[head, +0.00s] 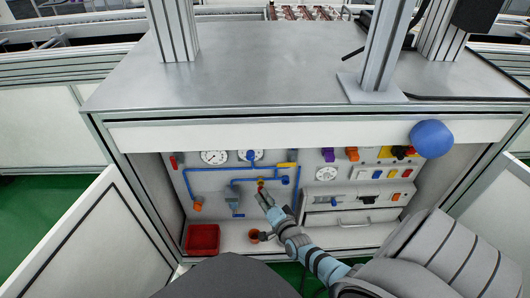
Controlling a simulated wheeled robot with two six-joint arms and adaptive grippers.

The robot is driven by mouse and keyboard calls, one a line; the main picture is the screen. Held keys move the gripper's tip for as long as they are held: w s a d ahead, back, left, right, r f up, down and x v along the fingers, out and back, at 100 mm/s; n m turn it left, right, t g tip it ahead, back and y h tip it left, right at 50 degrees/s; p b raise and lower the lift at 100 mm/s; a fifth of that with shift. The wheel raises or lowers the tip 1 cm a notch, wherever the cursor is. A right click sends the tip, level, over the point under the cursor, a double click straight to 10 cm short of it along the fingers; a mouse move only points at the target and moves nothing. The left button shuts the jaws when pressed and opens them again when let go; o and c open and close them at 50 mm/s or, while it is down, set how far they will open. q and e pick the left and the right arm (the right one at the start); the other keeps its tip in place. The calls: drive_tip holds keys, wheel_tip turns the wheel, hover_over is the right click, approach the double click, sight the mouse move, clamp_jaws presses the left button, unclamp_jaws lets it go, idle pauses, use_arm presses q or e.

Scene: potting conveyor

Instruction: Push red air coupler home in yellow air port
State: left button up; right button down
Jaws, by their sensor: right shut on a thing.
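My right gripper (262,194) reaches into the open cabinet from the lower right, its tips close to the back panel. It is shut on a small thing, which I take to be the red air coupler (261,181). A small yellow fitting, seemingly the yellow air port (261,188), shows right at the fingertips. The parts are tiny and partly covered by the fingers. I cannot tell whether the coupler is seated in the port or only touching it. My left gripper is not in view.
Blue pipes, gauges (214,157) and a yellow handle (286,165) surround the spot. A drawer unit (350,217) is to the right. The metal tabletop (250,70) overhangs; open doors flank the cabinet.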

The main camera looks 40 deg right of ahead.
drive_tip(key=shift+w+d+b, duration=0.55)
drive_tip(key=shift+w+d, duration=0.1)
drive_tip(key=shift+w, duration=0.2)
drive_tip(key=c, duration=1.6)
unclamp_jaws()
drive_tip(key=shift+o, duration=0.2)
drive_tip(key=v, duration=1.2)
drive_tip(key=shift+r, duration=0.1)
